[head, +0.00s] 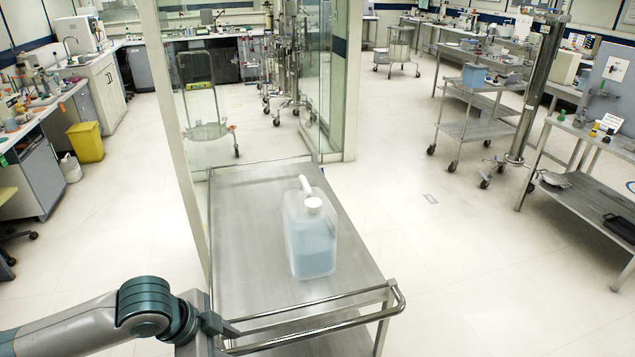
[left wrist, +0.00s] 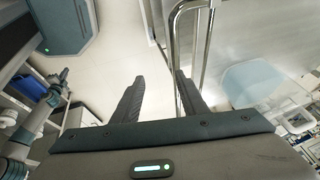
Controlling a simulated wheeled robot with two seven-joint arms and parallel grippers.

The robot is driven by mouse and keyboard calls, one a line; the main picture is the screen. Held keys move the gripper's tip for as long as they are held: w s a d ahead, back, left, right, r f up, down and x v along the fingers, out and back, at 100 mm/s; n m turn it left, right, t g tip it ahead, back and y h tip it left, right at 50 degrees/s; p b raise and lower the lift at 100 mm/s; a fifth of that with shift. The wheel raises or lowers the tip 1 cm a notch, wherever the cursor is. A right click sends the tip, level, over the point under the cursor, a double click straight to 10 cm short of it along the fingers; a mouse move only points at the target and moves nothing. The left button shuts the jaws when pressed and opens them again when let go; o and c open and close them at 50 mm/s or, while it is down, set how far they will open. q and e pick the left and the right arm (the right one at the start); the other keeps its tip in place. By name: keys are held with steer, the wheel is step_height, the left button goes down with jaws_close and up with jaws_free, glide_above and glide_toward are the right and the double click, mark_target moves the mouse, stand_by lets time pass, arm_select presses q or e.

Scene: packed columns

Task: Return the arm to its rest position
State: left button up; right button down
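My left arm comes in from the lower left in the head view. Its gripper (head: 222,326) is at the near left corner of a steel cart, beside the cart's push handle (head: 330,304). In the left wrist view the two fingers (left wrist: 160,76) are apart with floor showing between them. The handle rail (left wrist: 173,45) passes close by the right-hand finger; whether they touch I cannot tell. Nothing is held. My right gripper is not in view in the head picture.
A translucent jug (head: 310,238) with blue liquid and a white cap stands upright on the steel cart (head: 250,270). A glass partition with a pale post (head: 172,120) rises by the cart's left side. Open floor (head: 450,270) lies to the right.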

arm_select(q)
steer(key=s+d+f+n+t+h, duration=0.1)
steer(key=s+d+f+n+t, duration=0.1)
steer(key=s+d+f+n, duration=0.4)
steer(key=s+a+f+n+g+y, duration=0.1)
steer(key=s+a+f+n+y, duration=0.1)
steer(key=s+a+f+n, duration=0.45)
steer(key=s+a+f+n+g+y, duration=0.1)
steer(key=s+a+f+y, duration=0.3)
steer(key=s, duration=0.6)
step_height(320, 180, down, 36)
steer(key=r+g+h+b, duration=0.1)
steer(key=b, duration=0.6)
steer(key=s+a+f+b, duration=0.2)
steer(key=s+f+b, duration=0.1)
steer(key=s+f, duration=0.6)
steer(key=s+a+f+g+b, duration=0.1)
steer(key=s+a+f+b, duration=0.1)
steer(key=s+f, duration=0.7)
step_height(320, 180, down, 6)
steer(key=shift+s+r+m+b, duration=0.15)
steer(key=shift+s+m+b, duration=0.2)
steer(key=shift+b, duration=0.4)
